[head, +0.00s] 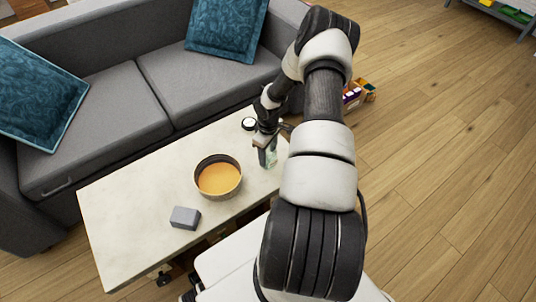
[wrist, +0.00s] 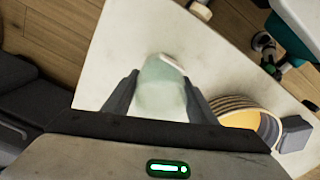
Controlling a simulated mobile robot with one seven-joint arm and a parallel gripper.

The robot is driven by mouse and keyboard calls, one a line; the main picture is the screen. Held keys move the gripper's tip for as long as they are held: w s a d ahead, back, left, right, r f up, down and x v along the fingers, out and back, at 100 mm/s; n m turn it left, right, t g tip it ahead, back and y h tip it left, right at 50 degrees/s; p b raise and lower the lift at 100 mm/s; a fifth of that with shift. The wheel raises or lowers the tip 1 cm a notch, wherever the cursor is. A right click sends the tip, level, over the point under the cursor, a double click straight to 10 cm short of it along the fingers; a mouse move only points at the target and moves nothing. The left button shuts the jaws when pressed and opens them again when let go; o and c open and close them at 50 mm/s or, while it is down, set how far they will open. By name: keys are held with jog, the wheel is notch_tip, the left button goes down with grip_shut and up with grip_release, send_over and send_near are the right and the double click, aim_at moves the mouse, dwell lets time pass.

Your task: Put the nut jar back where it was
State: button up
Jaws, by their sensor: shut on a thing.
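The nut jar is a pale green, see-through jar (wrist: 162,95) between the two fingers of my gripper (wrist: 161,78) in the wrist view. My gripper is shut on it. In the head view the jar (head: 270,158) shows below my gripper (head: 265,146), over the right end of the pale coffee table (head: 135,200). It looks roughly upright there. My arm and gripper hide part of it. I cannot tell whether its base touches the tabletop.
A bowl with orange contents (head: 219,179) stands left of the jar. A small grey block (head: 185,217) lies near the table's front edge. A small white-topped round thing (head: 249,123) is near the back edge. A grey sofa (head: 110,110) stands behind. The table's left part is clear.

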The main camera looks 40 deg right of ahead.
jog(key=shift+f, duration=0.2)
jog(key=o, duration=1.2)
jog(key=shift+o, duration=0.2)
notch_tip(320, 180, up, 12)
jog(key=p, duration=0.3)
jog(key=shift+r, duration=0.2)
